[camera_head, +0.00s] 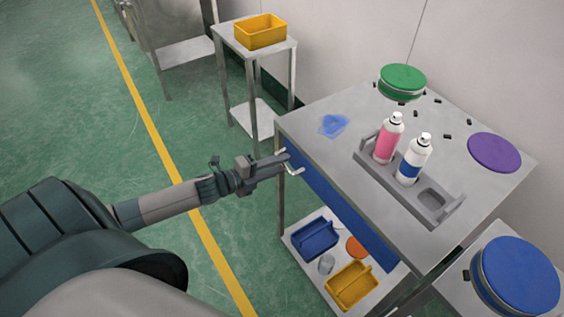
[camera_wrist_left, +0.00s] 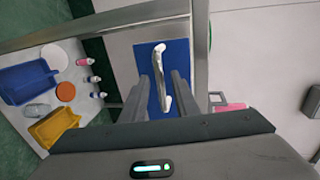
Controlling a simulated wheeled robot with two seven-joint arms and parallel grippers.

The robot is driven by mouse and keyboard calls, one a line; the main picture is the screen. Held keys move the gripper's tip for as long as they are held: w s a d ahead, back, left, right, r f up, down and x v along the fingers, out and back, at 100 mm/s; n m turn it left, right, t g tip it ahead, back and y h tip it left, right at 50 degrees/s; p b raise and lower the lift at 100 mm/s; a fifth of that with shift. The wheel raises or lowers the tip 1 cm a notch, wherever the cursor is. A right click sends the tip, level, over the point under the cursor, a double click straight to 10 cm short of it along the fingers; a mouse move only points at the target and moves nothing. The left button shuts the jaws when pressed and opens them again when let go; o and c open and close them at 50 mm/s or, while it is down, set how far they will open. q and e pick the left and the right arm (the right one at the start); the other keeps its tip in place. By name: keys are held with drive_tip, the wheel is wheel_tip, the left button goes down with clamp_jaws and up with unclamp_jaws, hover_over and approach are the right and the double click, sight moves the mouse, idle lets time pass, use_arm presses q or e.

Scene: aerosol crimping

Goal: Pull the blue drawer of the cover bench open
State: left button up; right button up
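The cover bench (camera_head: 318,150) stands at the right with the blue front of its drawer (camera_head: 345,205) under the top. The drawer front looks flush with the bench, so it appears closed. A silver bar handle (camera_head: 295,170) sticks out near the far end of the front. My left gripper (camera_head: 284,158) is right at this handle. In the left wrist view, the two fingers (camera_wrist_left: 170,88) stand apart, with the handle (camera_wrist_left: 160,80) between or just ahead of them against the blue front (camera_wrist_left: 148,60). I cannot tell whether they touch it. My right gripper is not in view.
On the bench top are a grey holder (camera_head: 433,203) with a pink can (camera_head: 386,145) and a blue-white can (camera_head: 410,162), plus green (camera_head: 402,78) and purple (camera_head: 494,152) round pieces. The lower shelf holds blue (camera_head: 314,240) and yellow (camera_head: 351,286) bins. Floor left of the bench is clear.

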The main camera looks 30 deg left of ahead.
use_arm(q)
drive_tip(key=shift+w+d+f, duration=0.15)
drive_tip(key=shift+w+d, duration=0.1)
drive_tip(key=shift+w, duration=0.35)
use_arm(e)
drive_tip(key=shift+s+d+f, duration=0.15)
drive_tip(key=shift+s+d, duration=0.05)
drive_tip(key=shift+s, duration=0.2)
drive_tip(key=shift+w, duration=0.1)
use_arm(q)
clamp_jaws()
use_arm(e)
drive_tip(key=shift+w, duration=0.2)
use_arm(q)
drive_tip(key=shift+s, duration=0.15)
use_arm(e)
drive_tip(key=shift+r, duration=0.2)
